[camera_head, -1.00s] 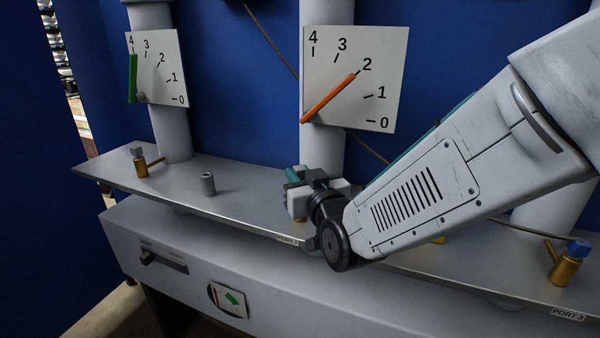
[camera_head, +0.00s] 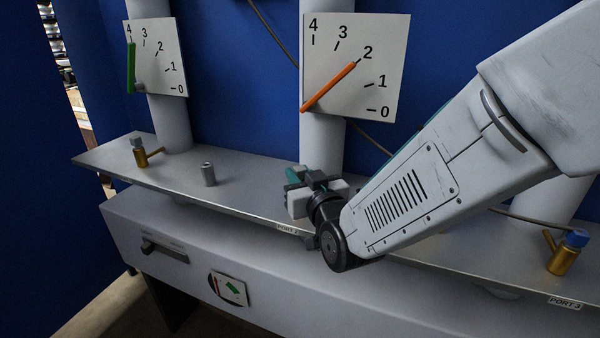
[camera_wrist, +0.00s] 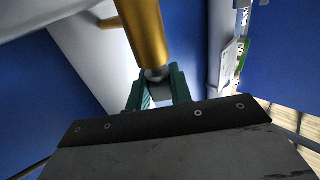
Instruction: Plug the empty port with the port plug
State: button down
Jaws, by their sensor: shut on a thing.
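My gripper (camera_head: 296,182) is over the middle of the shelf, near the PORT 2 label. In the wrist view its teal fingers (camera_wrist: 159,88) are shut on a small grey piece (camera_wrist: 157,74), apparently the port plug, mostly hidden between them. A brass port fitting (camera_wrist: 143,32) ends right at the fingertips, in line with the grey piece; I cannot tell whether they are joined. In the head view my gripper hides this fitting. The left brass port (camera_head: 139,155) has a grey top. The right brass port (camera_head: 562,258), by the PORT 3 label, has a blue top.
A loose grey cylinder (camera_head: 208,175) stands on the shelf (camera_head: 245,192) left of my gripper. White columns rise behind, with gauge boards (camera_head: 375,85) above. A cable hangs behind my arm. A grey cabinet (camera_head: 190,240) is below. The shelf between the left port and the cylinder is clear.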

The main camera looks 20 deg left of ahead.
jog(key=shift+f, duration=0.45)
jog(key=c, duration=1.2)
grip_release()
jog(key=shift+o, duration=0.2)
jog(key=v, duration=0.7)
jog(key=shift+s+d, duration=0.25)
jog(key=shift+d, duration=0.05)
